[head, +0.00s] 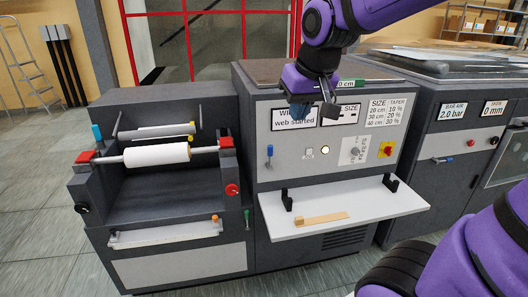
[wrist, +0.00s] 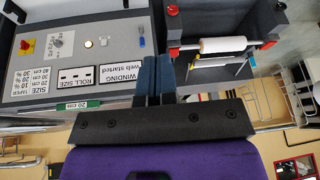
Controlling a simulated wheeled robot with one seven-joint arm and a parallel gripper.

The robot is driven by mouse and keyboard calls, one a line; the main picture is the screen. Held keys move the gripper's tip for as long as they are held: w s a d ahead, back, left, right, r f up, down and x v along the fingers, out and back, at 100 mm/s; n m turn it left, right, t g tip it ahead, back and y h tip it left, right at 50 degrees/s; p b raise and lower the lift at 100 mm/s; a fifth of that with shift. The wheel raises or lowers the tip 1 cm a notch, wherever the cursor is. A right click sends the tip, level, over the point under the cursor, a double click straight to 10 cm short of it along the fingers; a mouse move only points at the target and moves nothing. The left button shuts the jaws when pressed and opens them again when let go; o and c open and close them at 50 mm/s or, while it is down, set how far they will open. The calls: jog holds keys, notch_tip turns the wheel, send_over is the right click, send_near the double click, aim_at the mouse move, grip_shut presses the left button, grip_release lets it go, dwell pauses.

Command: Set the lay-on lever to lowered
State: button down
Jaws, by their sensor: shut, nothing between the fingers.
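No label for the lay-on lever is readable, so I cannot tell for sure which handle it is. A small blue-handled lever (head: 269,152) sits upright on the grey control panel, and it also shows in the wrist view (wrist: 141,40). Another blue handle (head: 97,132) stands at the left of the roll stand. My gripper (head: 328,110) is in front of the upper panel, by the winding sign, above and right of the panel's blue lever. In the wrist view my gripper (wrist: 153,78) has its dark blue fingers together, empty, with the panel beyond.
A white roll (head: 157,154) on a shaft lies between red-topped supports. A white shelf (head: 375,207) with black brackets juts out below the panel, carrying a wooden piece (head: 325,219). A red knob (head: 386,149) is on the panel's right. Open floor lies at the left.

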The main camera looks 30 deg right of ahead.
jog(key=w+d+f+h, duration=0.1)
jog(key=w+f+h, duration=0.1)
jog(key=w+f, duration=0.5)
jog(key=w+d+f+h, duration=0.1)
jog(key=w+f+h, duration=0.1)
jog(key=w+f, duration=0.6)
jog(key=w+d+f+h, duration=0.1)
jog(key=w+f, duration=0.7)
jog(key=w, duration=1)
jog(key=shift+w+h, duration=0.2)
jog(key=shift+h, duration=0.2)
jog(key=shift+d+f, duration=0.1)
jog(key=shift+d, duration=0.05)
jog(key=w+d+f, duration=0.3)
jog(key=d+f, duration=0.4)
jog(key=d, duration=0.1)
jog(key=shift+w+d+f, duration=0.3)
jog(key=shift+f, duration=0.1)
